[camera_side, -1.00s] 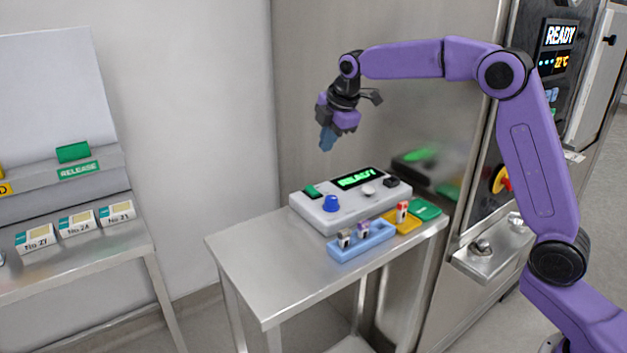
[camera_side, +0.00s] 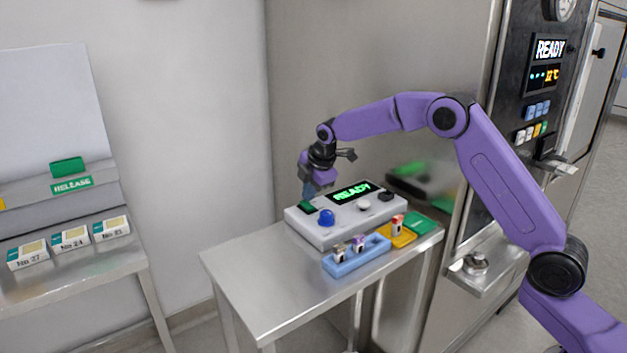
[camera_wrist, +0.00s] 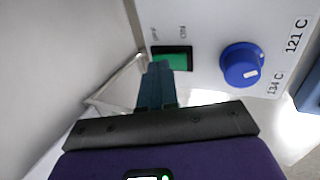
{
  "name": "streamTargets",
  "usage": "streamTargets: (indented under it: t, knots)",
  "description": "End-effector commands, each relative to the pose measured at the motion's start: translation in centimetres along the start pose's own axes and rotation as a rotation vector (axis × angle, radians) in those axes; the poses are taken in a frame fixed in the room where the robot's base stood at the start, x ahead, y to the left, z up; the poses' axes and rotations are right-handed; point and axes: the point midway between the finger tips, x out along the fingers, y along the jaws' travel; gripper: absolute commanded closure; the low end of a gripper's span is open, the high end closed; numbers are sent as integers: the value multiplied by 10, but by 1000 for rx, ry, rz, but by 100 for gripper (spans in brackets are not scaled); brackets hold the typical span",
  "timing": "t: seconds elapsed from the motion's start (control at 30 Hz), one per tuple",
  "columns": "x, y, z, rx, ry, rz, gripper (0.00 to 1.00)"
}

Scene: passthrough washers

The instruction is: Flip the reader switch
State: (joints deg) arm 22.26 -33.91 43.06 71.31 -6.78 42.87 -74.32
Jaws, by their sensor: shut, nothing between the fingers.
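The reader is a white box (camera_side: 342,232) with a green lit READY display (camera_side: 352,191), standing on the steel table. Its green rocker switch (camera_side: 306,206) is at the left end of the top; in the wrist view the switch (camera_wrist: 180,56) sits in a dark frame between OFF and ON labels. My gripper (camera_side: 309,191) is shut and empty, pointing down just above the switch. In the wrist view the closed fingertips (camera_wrist: 158,68) overlap the switch's left part and hide some of it. I cannot tell whether they touch it.
A blue knob (camera_side: 326,217) marked 121 C and 134 C is beside the switch. A blue tray (camera_side: 357,262) with small vials, a yellow tray (camera_side: 397,241) and a green pad (camera_side: 421,223) lie in front. The table's left part (camera_side: 250,280) is clear. A steel wall rises behind.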

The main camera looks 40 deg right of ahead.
Motion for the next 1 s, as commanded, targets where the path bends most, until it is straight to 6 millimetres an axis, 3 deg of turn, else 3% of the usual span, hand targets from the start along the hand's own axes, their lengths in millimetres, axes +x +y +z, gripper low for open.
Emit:
streamTargets:
  t: [0.2,1.0]
  knots:
    - [12,0,0,0,0,0,100]
    - [17,-2,0,0,0,-2,100]
